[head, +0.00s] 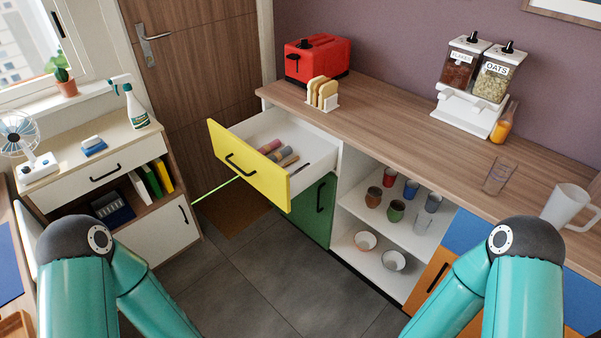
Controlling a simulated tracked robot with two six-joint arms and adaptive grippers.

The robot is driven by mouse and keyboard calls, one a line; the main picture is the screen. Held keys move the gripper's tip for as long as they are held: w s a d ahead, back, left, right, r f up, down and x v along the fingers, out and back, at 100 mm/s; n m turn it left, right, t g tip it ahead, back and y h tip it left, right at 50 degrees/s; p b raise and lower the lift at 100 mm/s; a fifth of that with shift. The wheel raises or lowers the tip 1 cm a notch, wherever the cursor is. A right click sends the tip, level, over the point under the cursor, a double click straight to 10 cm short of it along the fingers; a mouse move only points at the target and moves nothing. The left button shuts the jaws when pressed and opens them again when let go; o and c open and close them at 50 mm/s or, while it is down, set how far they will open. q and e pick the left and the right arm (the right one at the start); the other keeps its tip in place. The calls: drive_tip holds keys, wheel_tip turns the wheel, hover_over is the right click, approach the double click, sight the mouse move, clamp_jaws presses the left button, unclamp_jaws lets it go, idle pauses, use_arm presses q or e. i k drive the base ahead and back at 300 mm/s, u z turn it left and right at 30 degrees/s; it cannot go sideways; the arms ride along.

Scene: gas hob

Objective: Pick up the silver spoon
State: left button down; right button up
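I cannot make out a silver spoon for certain. A thin dark-grey item (299,168) lies near the right side of the open drawer; it is too small to tell what it is. The drawer has a yellow front (246,166) with a black handle and a white inside. Several small pink, yellow and tan rolls (271,147) lie in it beside the thin item. My two teal arms show at the bottom left and bottom right. Both grippers are out of view, so their state does not show.
The wooden counter (390,112) holds a red toaster (318,60), a toast rack (322,94), a cereal dispenser (470,90) and a clear pitcher (567,208). Open shelves below hold several cups and bowls. A thin green line (215,189) reaches the drawer front. The grey floor (255,275) is clear.

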sight(302, 168)
drive_tip(key=u, duration=0.25)
drive_tip(key=i, duration=1.5)
